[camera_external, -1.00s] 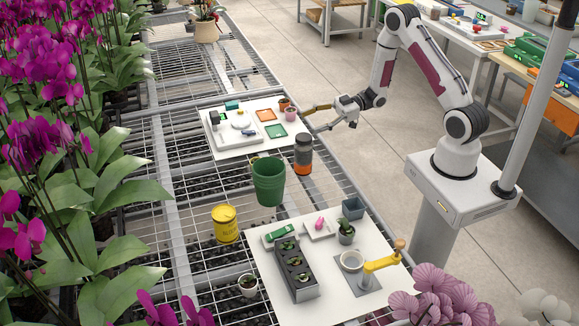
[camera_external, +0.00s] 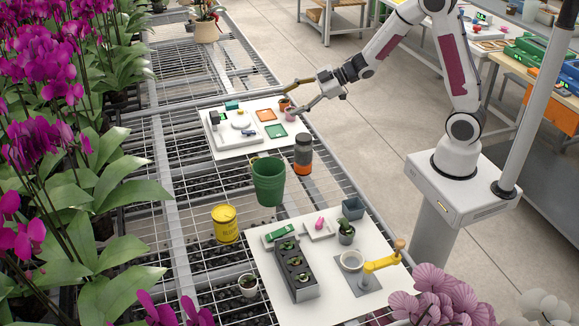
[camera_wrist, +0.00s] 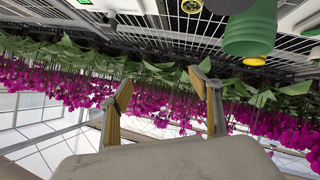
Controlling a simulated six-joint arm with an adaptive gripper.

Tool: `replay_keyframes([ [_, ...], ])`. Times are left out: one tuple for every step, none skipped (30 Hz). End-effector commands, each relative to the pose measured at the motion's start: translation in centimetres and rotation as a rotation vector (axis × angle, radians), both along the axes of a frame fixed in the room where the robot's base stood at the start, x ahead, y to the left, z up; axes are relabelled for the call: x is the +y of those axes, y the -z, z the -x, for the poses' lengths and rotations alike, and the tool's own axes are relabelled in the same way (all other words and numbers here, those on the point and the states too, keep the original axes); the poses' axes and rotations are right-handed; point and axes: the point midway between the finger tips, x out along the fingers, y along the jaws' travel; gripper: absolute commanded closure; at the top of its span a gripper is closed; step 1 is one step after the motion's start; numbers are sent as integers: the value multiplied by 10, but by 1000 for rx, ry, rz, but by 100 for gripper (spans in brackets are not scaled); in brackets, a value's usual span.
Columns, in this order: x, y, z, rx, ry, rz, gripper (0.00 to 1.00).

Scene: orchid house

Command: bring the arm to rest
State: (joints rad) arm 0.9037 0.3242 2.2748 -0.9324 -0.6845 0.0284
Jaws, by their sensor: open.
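My gripper (camera_external: 288,97) is open in the external view, with its fingers spread over the right edge of the far white board (camera_external: 226,152). Its fingertips overlap the small pots at the board's edge in the picture; I cannot tell if they touch. No object shows between the fingers. In the wrist view my gripper (camera_wrist: 160,78) shows two fingers wide apart, with the bench and magenta orchids beyond, upside down. My arm reaches left from its base pedestal, with its elbow raised out of the top of the external view.
A green pot (camera_external: 269,182), a grey and orange jar (camera_external: 303,155) and a yellow tin (camera_external: 226,224) stand on the mesh bench. The near white board (camera_external: 265,287) holds a planter (camera_external: 296,268) and a yellow-handled tool (camera_external: 383,260). Orchids (camera_external: 60,140) crowd the left. The aisle floor right of the bench is open.

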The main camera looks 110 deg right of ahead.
Motion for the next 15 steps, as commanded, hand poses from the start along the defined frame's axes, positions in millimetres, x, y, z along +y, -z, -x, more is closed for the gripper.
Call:
replay_keyframes([
  [7, -9, -3, 10, 8, 11, 37],
  [10, -13, -3, 18, 17, 16, 37],
  [14, -18, -4, 28, 28, 20, 37],
  [17, -21, -4, 35, 36, 23, 37],
  [20, -25, -4, 42, 44, 26, 37],
  [25, -30, -4, 51, 55, 29, 37],
  [28, -34, -4, 58, 62, 31, 37],
  [32, -37, -3, 63, 70, 32, 37],
  [37, -42, -2, 72, 80, 33, 37],
  [41, -46, -2, 78, 89, 33, 37],
  [45, -49, -1, 85, 95, 33, 37],
  [51, -53, 1, 93, 106, 32, 37],
  [55, -56, 2, 99, 113, 32, 37],
  [60, -60, 4, 104, 120, 30, 37],
  [66, -64, 6, 111, 128, 27, 37],
])
